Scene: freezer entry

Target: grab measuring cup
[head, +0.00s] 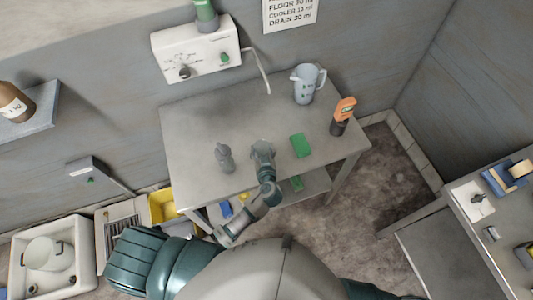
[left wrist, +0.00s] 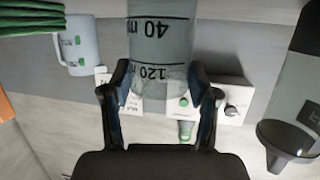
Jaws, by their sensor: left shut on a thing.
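The measuring cup (left wrist: 160,40) is a clear vessel with black graduation marks, and it fills the top middle of the left wrist view. My left gripper (left wrist: 161,82) has a finger on each side of it and is shut on it. In the head view my left gripper (head: 263,150) is over the middle of the grey table (head: 205,115). There the cup is mostly hidden by the gripper, and I cannot tell whether it touches the table. My right gripper is not in view.
A grey bottle (head: 225,157) stands close left of the gripper. A green pad (head: 300,145) lies to its right. A handled pitcher (head: 308,84) and an orange-topped device (head: 343,115) stand farther back and right. A white control box (head: 195,52) is on the wall behind.

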